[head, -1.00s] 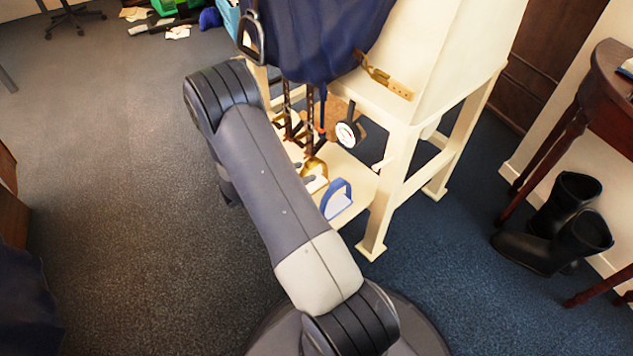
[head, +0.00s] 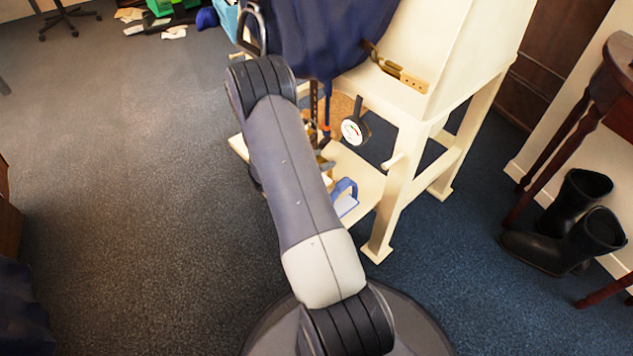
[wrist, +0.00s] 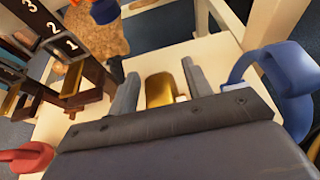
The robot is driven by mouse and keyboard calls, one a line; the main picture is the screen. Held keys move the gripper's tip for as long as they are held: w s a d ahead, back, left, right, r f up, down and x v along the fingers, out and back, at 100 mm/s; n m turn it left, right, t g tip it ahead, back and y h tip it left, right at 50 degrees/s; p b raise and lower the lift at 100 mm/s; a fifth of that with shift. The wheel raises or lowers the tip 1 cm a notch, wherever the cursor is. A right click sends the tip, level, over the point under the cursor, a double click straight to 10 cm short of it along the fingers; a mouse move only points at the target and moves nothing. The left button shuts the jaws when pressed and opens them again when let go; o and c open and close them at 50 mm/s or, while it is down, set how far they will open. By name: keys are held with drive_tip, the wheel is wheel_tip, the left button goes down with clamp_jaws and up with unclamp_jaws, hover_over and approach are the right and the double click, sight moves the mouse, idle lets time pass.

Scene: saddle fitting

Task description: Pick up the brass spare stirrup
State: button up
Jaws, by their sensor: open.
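The brass stirrup (wrist: 160,88) is on the cream shelf, seen between the two fingers of my gripper (wrist: 160,70) in the wrist view. My gripper is open, with a finger on each side of the brass stirrup; I cannot tell whether either finger touches it. The near part of the stirrup is hidden behind the gripper body. In the head view my arm covers most of the gripper and the stirrup.
A blue stirrup (wrist: 285,75) stands close to the right finger. A red stirrup (wrist: 28,158) is at lower left. Dark numbered straps (wrist: 62,50) hang to the left. A round dial gauge (head: 354,131) hangs beside the cream stand (head: 400,190). Black boots (head: 570,225) stand at right.

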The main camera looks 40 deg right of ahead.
drive_tip(key=shift+c, duration=0.6)
clamp_jaws()
